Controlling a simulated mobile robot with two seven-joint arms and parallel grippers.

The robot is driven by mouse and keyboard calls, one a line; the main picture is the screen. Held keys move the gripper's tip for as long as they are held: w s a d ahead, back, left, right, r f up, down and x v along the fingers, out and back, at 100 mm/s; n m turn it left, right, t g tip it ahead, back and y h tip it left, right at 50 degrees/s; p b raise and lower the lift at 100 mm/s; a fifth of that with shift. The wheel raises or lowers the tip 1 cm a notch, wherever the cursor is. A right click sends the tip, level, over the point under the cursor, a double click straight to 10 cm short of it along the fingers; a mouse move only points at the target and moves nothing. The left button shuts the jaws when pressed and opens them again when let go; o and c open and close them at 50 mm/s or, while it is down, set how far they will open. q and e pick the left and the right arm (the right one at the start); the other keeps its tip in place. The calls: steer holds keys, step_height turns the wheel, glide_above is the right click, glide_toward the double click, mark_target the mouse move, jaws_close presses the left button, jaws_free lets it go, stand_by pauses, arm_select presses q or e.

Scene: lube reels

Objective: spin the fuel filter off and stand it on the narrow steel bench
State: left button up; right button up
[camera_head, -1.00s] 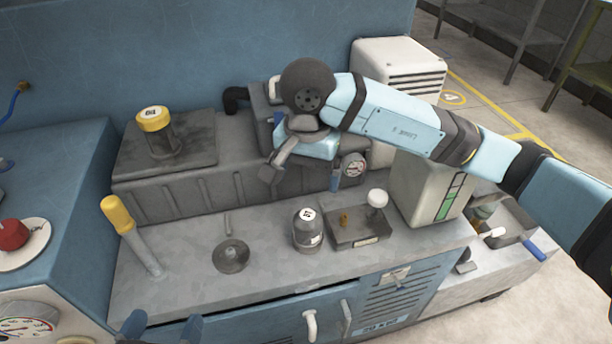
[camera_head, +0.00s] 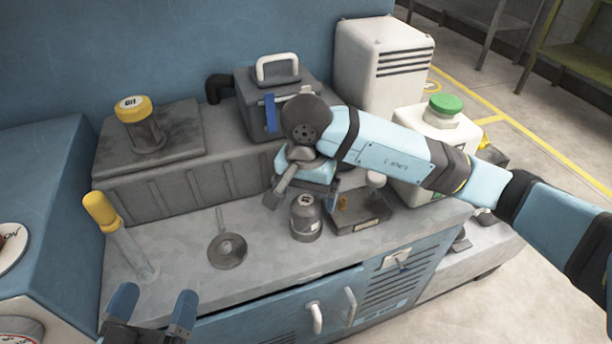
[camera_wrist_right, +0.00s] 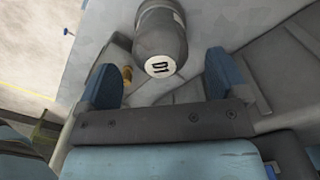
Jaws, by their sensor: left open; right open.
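A dark grey canister (camera_head: 305,220) with a white, dark-marked label on top stands upright on the grey steel worktop (camera_head: 185,262). I cannot tell which piece is the fuel filter. My right gripper (camera_head: 303,197) is open just above and behind the canister, apparently not touching it. My left gripper (camera_head: 153,306) is open and empty at the front left.
A yellow-capped oil cylinder (camera_head: 140,125) stands on a raised dark plate at the back left. A white jug with green cap (camera_head: 440,125) and white louvred box (camera_head: 380,65) stand right.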

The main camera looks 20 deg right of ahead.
mark_target(306, 200)
step_height(306, 200, down, 5)
steer(key=shift+r+b, duration=0.2)
steer(key=shift+b, duration=0.25)
arm_select(q)
steer(key=shift+s+d+r+t+h, duration=0.1)
steer(key=shift+d+r+t+h, duration=0.15)
steer(key=shift+r, duration=0.2)
steer(key=shift+s+d+r+t+h, duration=0.15)
steer(key=shift+r+t, duration=0.1)
steer(key=shift+r, duration=0.2)
arm_select(e)
steer(key=shift+f, duration=0.2)
arm_select(q)
steer(key=shift+w+a, duration=0.1)
arm_select(e)
steer(key=c, duration=1.1)
steer(key=n+b, duration=0.2)
steer(key=b, duration=0.1)
steer(key=shift+f, duration=0.2)
steer(key=shift+n+b, duration=0.75)
steer(key=shift+n, duration=0.35)
arm_select(q)
step_height(306, 200, down, 5)
steer(key=shift+f, duration=0.1)
arm_select(e)
steer(key=shift+r+n, duration=0.15)
steer(key=shift+n, duration=0.35)
